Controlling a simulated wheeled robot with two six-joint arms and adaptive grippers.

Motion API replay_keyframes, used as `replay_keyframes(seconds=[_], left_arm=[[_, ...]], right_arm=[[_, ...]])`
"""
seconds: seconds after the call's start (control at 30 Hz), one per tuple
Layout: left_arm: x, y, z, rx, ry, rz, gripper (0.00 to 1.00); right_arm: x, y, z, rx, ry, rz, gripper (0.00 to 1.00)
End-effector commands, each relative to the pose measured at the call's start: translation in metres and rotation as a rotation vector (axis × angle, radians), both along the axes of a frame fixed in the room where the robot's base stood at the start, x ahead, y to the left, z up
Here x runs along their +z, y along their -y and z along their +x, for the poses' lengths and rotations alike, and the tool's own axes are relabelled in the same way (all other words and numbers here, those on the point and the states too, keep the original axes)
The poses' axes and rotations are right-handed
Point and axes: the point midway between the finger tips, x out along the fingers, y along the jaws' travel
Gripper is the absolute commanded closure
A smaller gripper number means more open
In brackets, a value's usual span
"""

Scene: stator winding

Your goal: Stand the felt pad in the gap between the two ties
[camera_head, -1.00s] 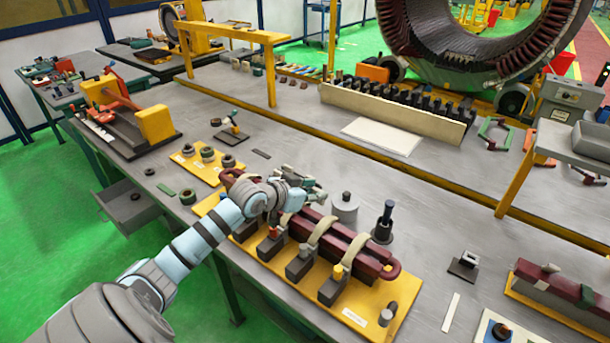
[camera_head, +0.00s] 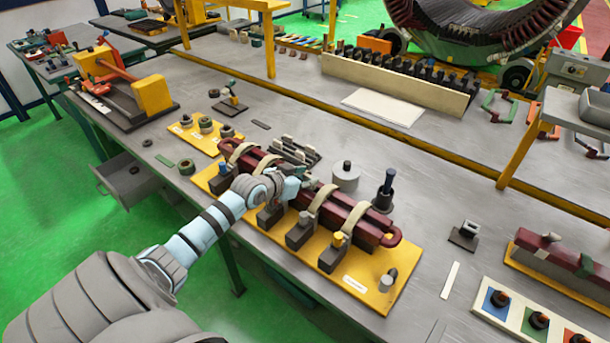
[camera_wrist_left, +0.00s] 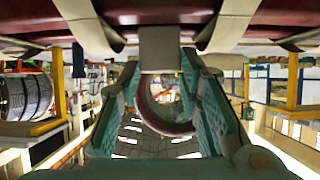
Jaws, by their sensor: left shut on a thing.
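The dark red coil (camera_head: 345,205) lies along a yellow base board, with beige ties looped over it. One tie (camera_head: 238,153) is left of my left gripper (camera_head: 300,180); another tie (camera_head: 320,198) is to its right. In the left wrist view, a tie (camera_wrist_left: 90,25) hangs on the left and a tie (camera_wrist_left: 232,25) on the right, with the coil (camera_wrist_left: 160,10) along the top. My left gripper (camera_wrist_left: 165,75) is shut on the small grey felt pad (camera_wrist_left: 160,50). The pad overlaps the coil between these ties; whether it touches is unclear. My right gripper is out of view.
A grey cylinder (camera_head: 346,178) and a dark spindle (camera_head: 385,190) stand behind the coil.

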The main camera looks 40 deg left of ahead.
Motion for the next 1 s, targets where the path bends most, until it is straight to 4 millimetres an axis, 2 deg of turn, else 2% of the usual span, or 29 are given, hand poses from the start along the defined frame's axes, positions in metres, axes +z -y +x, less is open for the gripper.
replay_keyframes(seconds=[0.1,0.4,0.43,0.57,0.87,1.0], left_arm=[[-0.005,0.0,0.0,0.0,0.001,-0.001,0.81],[-0.005,0.0,0.0,0.0,0.001,0.0,0.81],[-0.005,0.0,0.0,0.0,0.001,0.0,0.65],[-0.005,0.0,0.0,0.0,0.001,0.0,0.44],[-0.005,0.0,-0.001,0.0,0.0,0.001,0.44],[0.003,-0.001,-0.017,-0.002,-0.001,0.006,0.44]], right_arm=[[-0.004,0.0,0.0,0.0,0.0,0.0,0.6],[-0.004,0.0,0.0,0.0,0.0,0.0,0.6],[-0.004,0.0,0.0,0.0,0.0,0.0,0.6],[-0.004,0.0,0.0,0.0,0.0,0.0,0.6],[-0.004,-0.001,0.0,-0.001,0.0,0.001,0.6],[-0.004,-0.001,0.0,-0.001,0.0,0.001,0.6]])
